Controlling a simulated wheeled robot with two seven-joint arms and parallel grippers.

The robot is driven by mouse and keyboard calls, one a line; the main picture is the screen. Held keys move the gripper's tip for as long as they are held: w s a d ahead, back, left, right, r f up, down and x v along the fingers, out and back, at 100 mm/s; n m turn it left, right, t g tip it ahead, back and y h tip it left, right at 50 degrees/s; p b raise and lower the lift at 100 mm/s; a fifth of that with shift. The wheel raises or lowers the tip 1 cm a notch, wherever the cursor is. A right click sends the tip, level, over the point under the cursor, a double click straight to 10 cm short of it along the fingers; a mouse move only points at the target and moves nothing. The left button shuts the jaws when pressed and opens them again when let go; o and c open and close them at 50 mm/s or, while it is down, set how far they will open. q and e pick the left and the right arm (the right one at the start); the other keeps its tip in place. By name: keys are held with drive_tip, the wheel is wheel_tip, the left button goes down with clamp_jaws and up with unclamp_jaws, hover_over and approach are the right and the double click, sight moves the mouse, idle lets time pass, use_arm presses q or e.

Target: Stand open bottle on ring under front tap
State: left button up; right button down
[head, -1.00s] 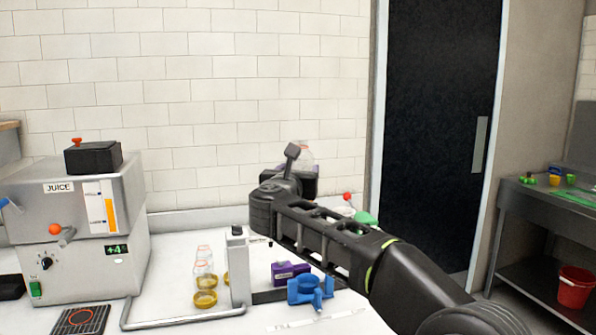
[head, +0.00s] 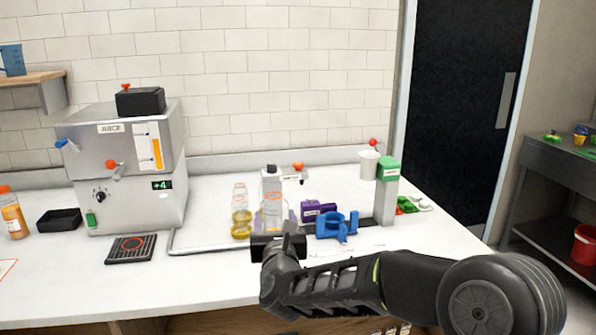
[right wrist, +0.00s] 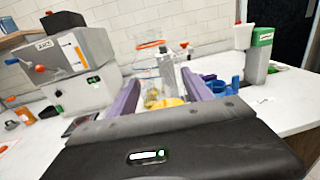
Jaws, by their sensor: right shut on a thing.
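The juice machine (head: 130,165) stands at the left on the counter. Its front has an orange-knobbed tap (head: 112,165) and a blue-handled tap (head: 64,142). A dark drip tray (head: 146,252) with a red ring (head: 131,243) lies in front of the machine. My right gripper (head: 273,226) is shut on a clear bottle (head: 272,208), held upright at the counter's front, right of the tray. In the right wrist view, the bottle (right wrist: 149,62) stands between the purple fingers, with an orange band at its neck and no cap visible. My left gripper is not in view.
A capping-like stand (head: 386,192) with a green top, a blue holder (head: 337,226) and a purple box (head: 318,210) are at the right. A filled bottle (head: 13,216) and black bin (head: 58,219) are left.

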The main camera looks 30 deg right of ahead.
drive_tip(key=s+a+f+n+t+y, duration=0.1)
drive_tip(key=a+f+n+y, duration=0.15)
drive_tip(key=a+f, duration=0.5)
drive_tip(key=s+a+f+n+y, duration=0.1)
drive_tip(key=a+f+y, duration=0.35)
drive_tip(key=f, duration=0.55)
drive_tip(key=s+a+f+n+t+y, duration=0.1)
drive_tip(key=s+a+f+n+y, duration=0.1)
drive_tip(key=a+f, duration=0.6)
drive_tip(key=w+d+r+h+b, duration=0.1)
drive_tip(key=w+d+b, duration=0.1)
drive_tip(key=d+b, duration=0.2)
drive_tip(key=shift+d+r, duration=0.4)
drive_tip(key=shift+d, duration=0.35)
drive_tip(key=shift+m, duration=0.25)
